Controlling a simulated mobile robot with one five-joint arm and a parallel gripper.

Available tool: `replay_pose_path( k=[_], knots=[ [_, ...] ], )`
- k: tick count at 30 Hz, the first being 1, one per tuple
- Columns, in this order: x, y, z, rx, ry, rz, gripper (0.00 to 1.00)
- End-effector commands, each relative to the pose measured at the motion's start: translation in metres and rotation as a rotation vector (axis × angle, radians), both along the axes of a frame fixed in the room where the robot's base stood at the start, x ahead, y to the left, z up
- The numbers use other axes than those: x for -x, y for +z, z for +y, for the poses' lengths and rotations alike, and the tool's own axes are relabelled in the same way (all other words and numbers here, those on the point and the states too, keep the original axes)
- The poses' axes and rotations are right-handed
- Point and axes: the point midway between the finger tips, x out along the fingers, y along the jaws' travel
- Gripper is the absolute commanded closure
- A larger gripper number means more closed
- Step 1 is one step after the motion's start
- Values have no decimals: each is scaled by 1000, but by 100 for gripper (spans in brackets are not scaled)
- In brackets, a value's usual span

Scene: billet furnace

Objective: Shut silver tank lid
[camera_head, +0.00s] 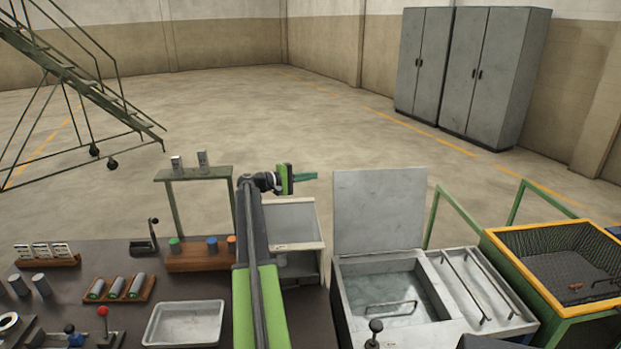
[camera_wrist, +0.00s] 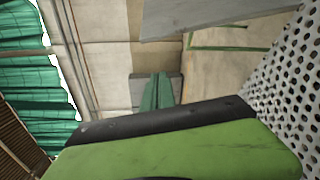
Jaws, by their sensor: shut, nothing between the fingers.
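The silver tank (camera_head: 340,299) stands right of my arm in the head view. Its flat grey lid (camera_head: 380,210) stands upright at the tank's back edge, so the tank is open. A bent wire handle (camera_head: 390,306) shows within the opening. My gripper (camera_head: 316,176) has green fingers, shut and empty. It appears left of the lid's upper part, with a gap between them in the picture. The fingers also show in the wrist view (camera_wrist: 157,92), pressed together. A grey panel edge crosses the top of that view; I cannot tell if it is the lid.
A section with two long bars (camera_head: 465,285) adjoins the tank's right side. A yellow-rimmed mesh basket (camera_head: 522,236) stands farther right. Grey cabinets (camera_head: 470,75) stand far back across open floor.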

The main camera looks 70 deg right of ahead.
Motion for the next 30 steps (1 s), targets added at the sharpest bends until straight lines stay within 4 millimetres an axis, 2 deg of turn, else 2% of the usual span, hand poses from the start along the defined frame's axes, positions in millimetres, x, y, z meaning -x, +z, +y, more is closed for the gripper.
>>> replay_pose_path(
  k=[9, 10, 12, 15, 30],
  knots=[
    [50, -6, -49, -1, -1, 0, 100],
    [52, -1, -36, 0, 1, 0, 100],
    [57, 2, -25, 0, 1, 0, 100],
    [61, 4, -15, 0, 1, 0, 100],
    [64, 4, -9, 1, 0, -1, 100]
  ],
)
